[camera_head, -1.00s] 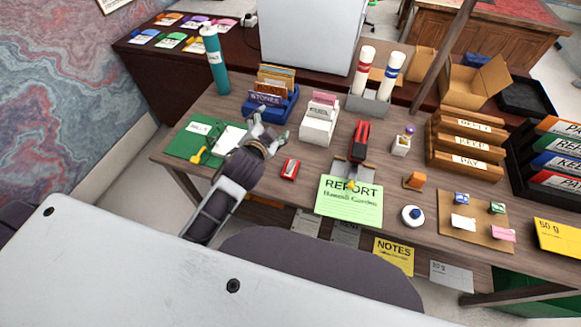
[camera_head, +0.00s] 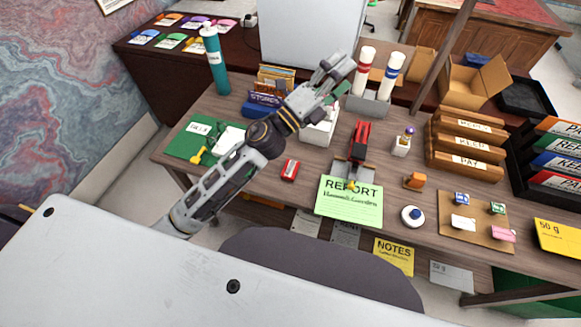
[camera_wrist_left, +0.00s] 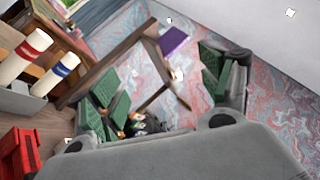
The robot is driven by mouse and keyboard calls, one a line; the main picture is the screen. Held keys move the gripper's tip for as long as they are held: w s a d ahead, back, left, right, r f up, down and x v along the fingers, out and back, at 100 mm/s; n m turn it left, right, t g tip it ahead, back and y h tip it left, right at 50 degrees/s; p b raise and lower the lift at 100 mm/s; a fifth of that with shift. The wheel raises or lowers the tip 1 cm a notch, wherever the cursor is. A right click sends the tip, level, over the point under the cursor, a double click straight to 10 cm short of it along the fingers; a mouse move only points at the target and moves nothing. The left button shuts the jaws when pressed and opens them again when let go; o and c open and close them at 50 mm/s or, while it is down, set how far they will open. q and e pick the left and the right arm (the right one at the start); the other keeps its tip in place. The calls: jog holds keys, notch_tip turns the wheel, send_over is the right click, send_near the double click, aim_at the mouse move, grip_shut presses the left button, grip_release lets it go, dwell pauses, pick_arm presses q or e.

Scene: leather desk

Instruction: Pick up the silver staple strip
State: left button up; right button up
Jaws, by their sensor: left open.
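I cannot make out a silver staple strip for certain in either view. The red stapler (camera_head: 360,140) stands open on the desk, with a grey metal part at its front, just behind the green report sheet (camera_head: 349,203). A small red box (camera_head: 290,170) lies to its left. My left gripper (camera_head: 338,80) is open and empty, raised above the desk near the white card box (camera_head: 319,133), up and left of the stapler. In the left wrist view the green-padded fingers (camera_wrist_left: 165,92) are spread apart, and the red stapler (camera_wrist_left: 18,152) shows at the lower left edge.
Two white tubes (camera_head: 363,75) stand in a grey holder behind the stapler. The blue file holder (camera_head: 262,106) is partly behind my left arm. Wooden trays (camera_head: 466,141) stand at right.

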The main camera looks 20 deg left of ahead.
aim_at(290, 167)
pick_arm(q)
jog(key=s+d+m+g+h, duration=0.2)
jog(key=d+m+g+h, duration=0.3)
jog(key=m, duration=0.3)
jog(key=s+d+f+m+g+y, duration=0.1)
jog(key=s+f+m+g+y, duration=0.15)
jog(key=f+m+g, duration=0.4)
jog(key=s+d+f+m+g+y, duration=0.1)
jog(key=f+m+g+y, duration=0.2)
jog(key=f+m+g, duration=0.35)
jog(key=w+a+f+m+y, duration=0.2)
jog(key=a+f+y, duration=0.2)
jog(key=a, duration=0.6)
jog(key=w+a+f+m+y, duration=0.2)
jog(key=a+f+y, duration=0.3)
jog(key=a+y, duration=0.3)
jog(key=a+m, duration=0.1)
jog(key=a, duration=0.1)
jog(key=shift+a+f, duration=0.15)
jog(key=shift+a, duration=0.2)
jog(key=shift+w+f, duration=0.1)
